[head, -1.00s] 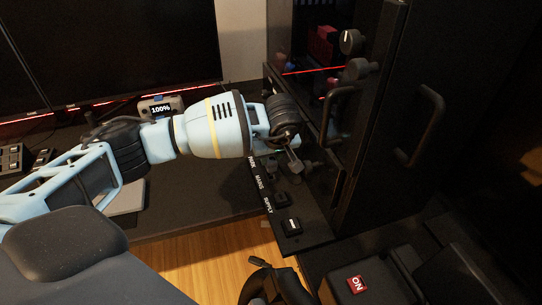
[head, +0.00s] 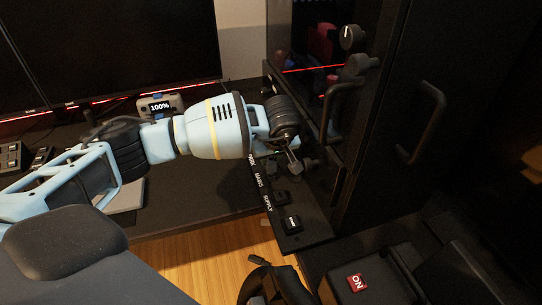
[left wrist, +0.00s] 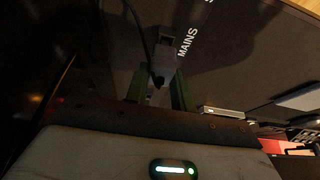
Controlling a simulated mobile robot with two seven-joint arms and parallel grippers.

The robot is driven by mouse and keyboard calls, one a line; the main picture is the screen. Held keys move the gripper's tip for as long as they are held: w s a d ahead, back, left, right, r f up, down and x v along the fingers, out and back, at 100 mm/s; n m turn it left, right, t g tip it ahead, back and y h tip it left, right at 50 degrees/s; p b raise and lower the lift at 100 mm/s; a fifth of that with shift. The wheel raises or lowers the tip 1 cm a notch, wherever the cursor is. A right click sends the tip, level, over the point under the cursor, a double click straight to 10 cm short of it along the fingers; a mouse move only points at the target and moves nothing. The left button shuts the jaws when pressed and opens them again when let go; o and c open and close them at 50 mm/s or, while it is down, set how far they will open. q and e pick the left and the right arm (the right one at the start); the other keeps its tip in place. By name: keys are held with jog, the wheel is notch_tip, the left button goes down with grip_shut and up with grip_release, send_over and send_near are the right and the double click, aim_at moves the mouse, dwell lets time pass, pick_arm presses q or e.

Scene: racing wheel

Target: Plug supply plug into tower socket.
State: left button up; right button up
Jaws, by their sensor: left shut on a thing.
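My left gripper (head: 292,158) reaches in from the left over the narrow dark strip (head: 311,234) beside the black tower (head: 375,180). In the left wrist view its green fingers (left wrist: 159,84) are shut on a dark plug (left wrist: 163,60) with a cable running up from it. The plug is next to the printed word MAINS. I cannot tell whether it is seated in a socket, and no label on it shows that it is the supply plug. Dark blocks sit on the strip, one nearer the front (head: 291,223). The tower socket cannot be made out. My right gripper is not in view.
A red ON switch (head: 357,282) is at the lower right.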

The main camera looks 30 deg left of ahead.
pick_arm(q)
jog(key=shift+f+b, duration=0.3)
jog(key=shift+f, duration=0.45)
jog(key=o, duration=1)
jog(key=shift+o, duration=0.2)
jog(key=v, duration=0.8)
jog(key=shift+s+f, duration=0.15)
